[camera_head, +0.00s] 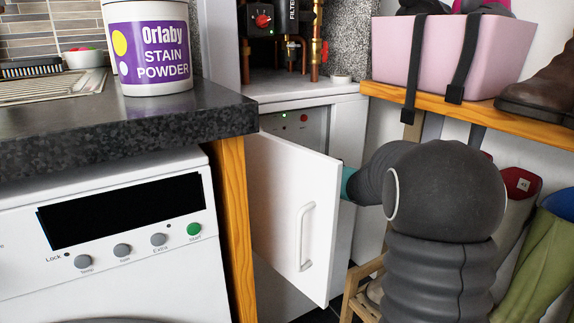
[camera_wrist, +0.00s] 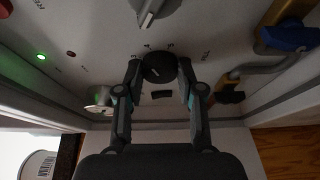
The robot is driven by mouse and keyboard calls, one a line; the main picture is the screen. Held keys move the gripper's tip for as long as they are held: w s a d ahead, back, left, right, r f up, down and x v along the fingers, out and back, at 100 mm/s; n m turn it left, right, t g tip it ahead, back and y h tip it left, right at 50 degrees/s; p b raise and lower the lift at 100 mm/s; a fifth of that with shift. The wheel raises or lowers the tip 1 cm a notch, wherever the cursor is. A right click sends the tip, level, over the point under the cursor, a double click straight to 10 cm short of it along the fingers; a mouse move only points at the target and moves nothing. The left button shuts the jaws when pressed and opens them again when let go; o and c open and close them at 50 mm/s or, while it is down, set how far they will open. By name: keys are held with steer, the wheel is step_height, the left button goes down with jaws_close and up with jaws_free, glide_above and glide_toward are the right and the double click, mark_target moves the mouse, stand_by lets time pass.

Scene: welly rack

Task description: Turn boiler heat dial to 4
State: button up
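In the head view the boiler panel (camera_head: 308,138) shows behind the open white door (camera_head: 290,205). The door and my arm hide the dial and my fingers there.
In the wrist view a grey knob (camera_wrist: 152,8) is just above the dial. A blue-handled valve (camera_wrist: 290,36) and pipe are at right. In the head view the washing machine (camera_head: 110,245) and worktop (camera_head: 130,118) are left; a shelf (camera_head: 480,108) with a pink box (camera_head: 435,55) is right.

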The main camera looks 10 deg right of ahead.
steer(key=o, duration=0.4)
steer(key=shift+o, duration=0.2)
steer(key=v, duration=1.2)
